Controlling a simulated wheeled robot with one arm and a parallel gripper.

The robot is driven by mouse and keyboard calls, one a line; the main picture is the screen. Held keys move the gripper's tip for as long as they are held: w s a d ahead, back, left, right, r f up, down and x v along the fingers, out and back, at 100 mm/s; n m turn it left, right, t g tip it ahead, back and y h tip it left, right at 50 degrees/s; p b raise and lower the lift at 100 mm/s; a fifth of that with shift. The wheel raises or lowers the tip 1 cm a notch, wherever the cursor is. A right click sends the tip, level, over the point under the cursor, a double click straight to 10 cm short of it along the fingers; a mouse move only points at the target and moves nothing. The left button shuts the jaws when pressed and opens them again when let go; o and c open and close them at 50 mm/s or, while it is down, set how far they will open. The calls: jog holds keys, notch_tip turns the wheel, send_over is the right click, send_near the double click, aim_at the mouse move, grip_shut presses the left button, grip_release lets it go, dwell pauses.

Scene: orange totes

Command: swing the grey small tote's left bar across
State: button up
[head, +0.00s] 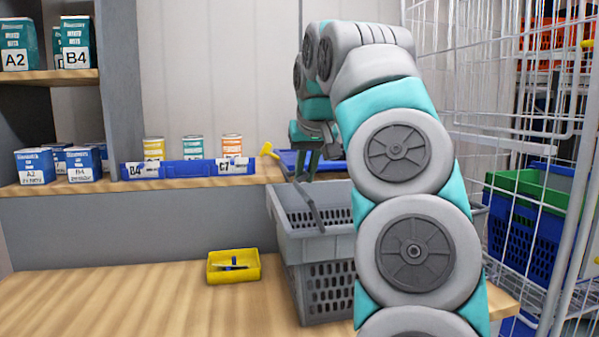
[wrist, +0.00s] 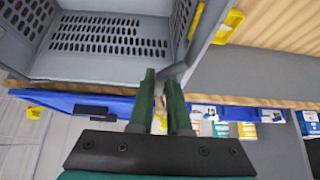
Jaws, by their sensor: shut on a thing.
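The grey small tote (head: 322,284) stands on the wooden bench, mostly left of and behind my arm; its perforated inside also shows in the wrist view (wrist: 95,68). Its left bar (head: 313,210) is a thin dark grey handle, raised and tilted above the tote's left side. My gripper (head: 307,176) is above the tote at the bar's upper end, shut on the bar. In the wrist view the two green fingers (wrist: 162,80) are close together at the tote's rim, and the bar between them is mostly hidden. My arm covers the tote's right part.
A yellow tray (head: 233,279) sits on the bench left of the tote. A blue bin (head: 187,170) with cans behind it and boxes (head: 35,167) stand on the back ledge. A white wire rack (head: 500,130) rises at the right. The bench's left is clear.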

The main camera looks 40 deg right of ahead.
jog(key=shift+s+d+f, duration=0.1)
jog(key=shift+s+d, duration=0.1)
jog(key=shift+d, duration=0.1)
jog(key=shift+s+d+f, duration=0.4)
jog(key=shift+d+f, duration=0.05)
jog(key=shift+d, duration=0.25)
jog(key=shift+o, duration=0.3)
jog(key=shift+s+d+f+b, duration=0.4)
jog(key=shift+d+f, duration=0.15)
jog(key=shift+f, duration=0.1)
jog(key=shift+s+d+f+b, duration=0.1)
jog(key=shift+d+f+b, duration=0.1)
jog(key=shift+f+b, duration=0.15)
jog(key=shift+s+d+f+b, duration=0.1)
jog(key=shift+d+f+b, duration=0.1)
jog(key=shift+f, duration=0.25)
jog(key=shift+c, duration=0.2)
jog(key=o, duration=1.1)
jog(key=shift+r, duration=0.15)
